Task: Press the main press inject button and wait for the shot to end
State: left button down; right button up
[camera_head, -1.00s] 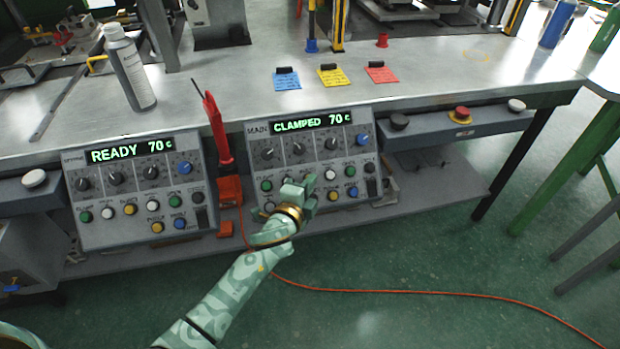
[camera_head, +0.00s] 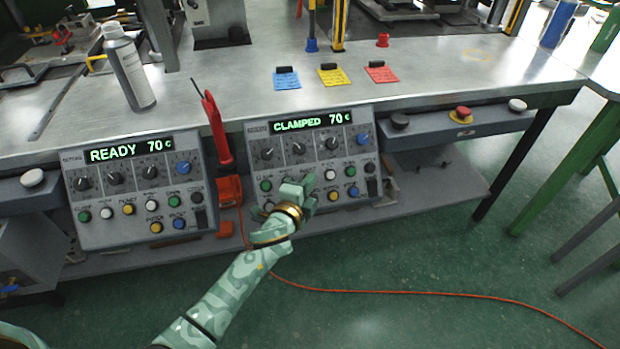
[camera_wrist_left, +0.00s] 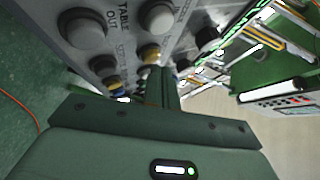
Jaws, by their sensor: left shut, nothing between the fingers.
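The main press panel (camera_head: 255,150) is the right-hand control box on the bench front. Its display (camera_head: 311,122) reads CLAMPED 70 C. My left gripper (camera_head: 309,181) is shut and empty, with its fingertips in front of the middle of the button rows. It hides several buttons there, and I cannot pick out the inject button for sure. In the left wrist view the closed fingers (camera_wrist_left: 164,82) reach close to a yellow button (camera_wrist_left: 151,53); contact cannot be told. My right gripper is not in view.
A second panel (camera_head: 75,222) at left reads READY 70 C. A red tool (camera_head: 218,135) hangs between the panels. A red stop button (camera_head: 461,114) sits on the right ledge. Blue, yellow and red cards (camera_head: 333,77) lie on the bench. An orange cable (camera_head: 420,292) crosses the floor.

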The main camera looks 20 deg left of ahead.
pick_arm(q)
jog(key=shift+w+a+f, duration=0.15)
jog(key=shift+w+f, duration=0.1)
jog(key=shift+f, duration=0.05)
dwell(0.4)
jog(key=shift+r, duration=0.1)
jog(key=shift+s+d+r+p, duration=0.25)
jog(key=shift+s+r+p, duration=0.1)
jog(key=shift+r, duration=0.1)
jog(key=shift+s+r, duration=0.1)
jog(key=shift+s, duration=0.05)
jog(key=shift+d, duration=0.1)
